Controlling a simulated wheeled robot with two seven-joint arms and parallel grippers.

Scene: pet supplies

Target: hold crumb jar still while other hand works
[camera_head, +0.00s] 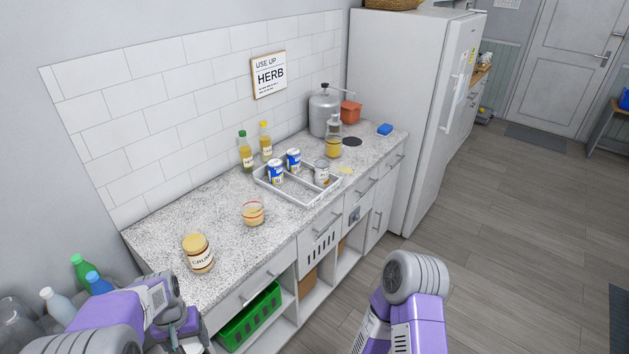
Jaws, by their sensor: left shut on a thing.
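My left gripper (190,326) is low at the bottom left, in front of the counter's front edge and below the jar in the picture. A strip of counter shows between them. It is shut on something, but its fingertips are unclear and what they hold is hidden. My right arm (415,310) shows at the bottom centre, but its gripper is out of view.
Bottles (98,283) stand at far left. A green crate (248,318) sits below.

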